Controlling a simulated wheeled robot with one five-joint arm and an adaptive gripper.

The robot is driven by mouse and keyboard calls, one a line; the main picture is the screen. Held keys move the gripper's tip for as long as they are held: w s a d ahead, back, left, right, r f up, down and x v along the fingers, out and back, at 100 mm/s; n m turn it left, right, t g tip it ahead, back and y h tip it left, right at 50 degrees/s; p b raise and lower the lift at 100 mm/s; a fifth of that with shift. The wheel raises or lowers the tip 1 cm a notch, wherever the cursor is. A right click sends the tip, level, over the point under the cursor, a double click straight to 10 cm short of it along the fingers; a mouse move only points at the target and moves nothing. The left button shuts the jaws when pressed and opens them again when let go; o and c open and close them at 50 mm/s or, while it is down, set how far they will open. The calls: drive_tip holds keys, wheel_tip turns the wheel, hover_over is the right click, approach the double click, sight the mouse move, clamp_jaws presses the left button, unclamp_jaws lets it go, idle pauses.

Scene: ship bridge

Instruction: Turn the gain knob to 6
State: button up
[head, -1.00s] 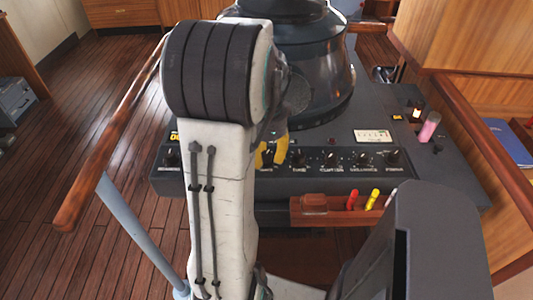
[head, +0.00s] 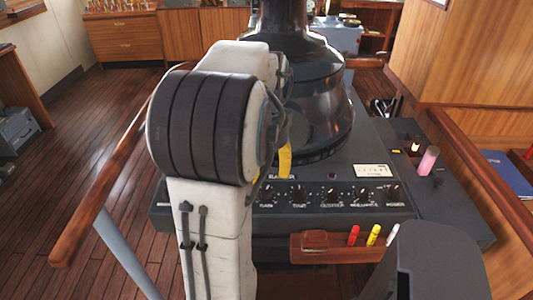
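A row of black knobs runs along the front of the dark radar console (head: 465,220). The knobs right of my arm are visible, but the labels are too small to read surely, so I cannot tell which is the gain knob. Any knob at the row's left end is hidden behind my arm. My gripper (head: 274,168) is mostly hidden behind my arm. One yellow finger shows above the left part of the visible row, with a sliver of yellow lower left. Whether it touches a knob or is open cannot be seen.
A wooden rack (head: 345,253) with red, yellow and white markers sits under the panel. A pink cylinder (head: 428,160) stands on the console's right. The dark radar hood (head: 325,125) rises behind the knobs. Wooden handrails (head: 100,200) flank the console.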

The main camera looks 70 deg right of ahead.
sight(266, 189)
drive_tip(key=shift+r, duration=2.45)
